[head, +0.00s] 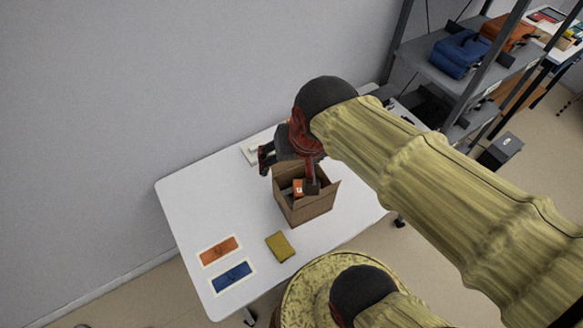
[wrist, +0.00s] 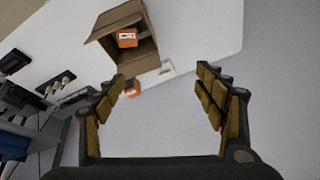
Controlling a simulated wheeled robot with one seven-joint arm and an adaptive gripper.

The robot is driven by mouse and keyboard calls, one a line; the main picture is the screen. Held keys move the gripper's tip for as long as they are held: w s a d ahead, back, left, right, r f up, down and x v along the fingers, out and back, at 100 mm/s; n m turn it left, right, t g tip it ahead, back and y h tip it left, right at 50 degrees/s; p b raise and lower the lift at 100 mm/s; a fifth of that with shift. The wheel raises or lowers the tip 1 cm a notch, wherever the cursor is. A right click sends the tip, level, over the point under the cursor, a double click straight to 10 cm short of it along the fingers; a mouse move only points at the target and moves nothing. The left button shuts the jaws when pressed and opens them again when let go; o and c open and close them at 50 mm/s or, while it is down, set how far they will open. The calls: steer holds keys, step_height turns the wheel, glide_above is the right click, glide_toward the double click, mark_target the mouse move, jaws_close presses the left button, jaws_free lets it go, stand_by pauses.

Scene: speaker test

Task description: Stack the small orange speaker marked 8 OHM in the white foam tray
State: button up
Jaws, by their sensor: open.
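A small orange speaker (wrist: 127,38) with a white label lies inside an open cardboard box (wrist: 95,50); in the head view the same box (head: 308,208) shows orange (head: 298,187) inside. A second orange piece (wrist: 133,88) lies just outside the box, near my left finger in the wrist view. I cannot read either marking. A white piece (wrist: 166,69) beside it appears to be the foam tray, also partly showing behind my gripper in the head view (head: 250,153). My gripper (wrist: 160,80) is open and empty above the table, and in the head view (head: 288,174) it overlaps the box.
The white table (head: 180,192) holds an orange panel (head: 220,250), a blue panel (head: 232,276) and a mustard-coloured block (head: 280,246). Dark devices (wrist: 55,84) lie on the table to the left in the wrist view.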

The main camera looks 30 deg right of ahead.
steer(key=s+n, duration=0.1)
steer(key=s+a+r+n, duration=0.1)
steer(key=s+r+n+t, duration=0.1)
steer(key=n, duration=0.1)
steer(key=shift+s+a+r, duration=0.2)
steer(key=shift+s+a, duration=0.05)
steer(key=shift+s, duration=0.05)
steer(key=shift+f, duration=0.1)
steer(key=shift+c, duration=1)
